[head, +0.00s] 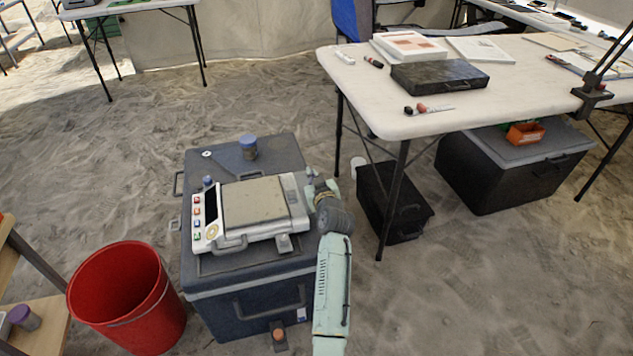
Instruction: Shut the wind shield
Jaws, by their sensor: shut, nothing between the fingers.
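A white balance (213,228) with a dark display and coloured buttons sits on a blue-grey cooler box. A flat tan square (256,203) in a pale frame lies level on its right part. I cannot tell whether this is the wind shield or the weighing pan. No raised cover stands above it. My gripper (312,180) is at the balance's right far corner, just beside the pale frame, and appears empty and shut. My wrist partly hides the fingers; whether they touch the frame is unclear.
A red bin (128,300) stands at the left. A white table (500,110) with papers and a black case (440,75) is at the right. Sandy floor lies between.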

